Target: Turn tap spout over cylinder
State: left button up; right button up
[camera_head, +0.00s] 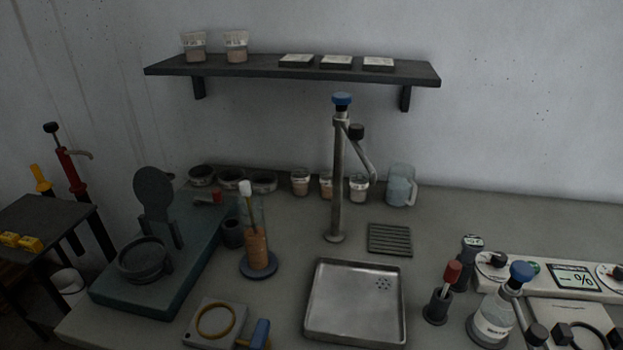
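The tap is a tall metal column (337,190) standing on the bench behind the metal tray, with a blue knob (342,98) on top. Its spout (358,155) has a black knob near its upper end and slopes down to the right, away from the cylinder. The cylinder (257,248) is a clear upright vessel on a round dark base, left of the tap. It holds orange-brown contents, and a white-topped rod (245,198) leans out of it. Neither of my grippers shows in the head view.
A shallow metal tray (317,295) lies in front of the tap, with a slatted dark rack (389,239) beside it. A green stand (140,295) is at left. Small cups and a clear jug (400,185) stand behind. A wall shelf (290,68) hangs above.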

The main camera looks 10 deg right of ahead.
aim_at(354, 131)
jog(key=k+j+z, duration=0.2)
jog(key=z, duration=0.15)
jog(key=k+j+z, duration=0.2)
jog(key=z, duration=0.2)
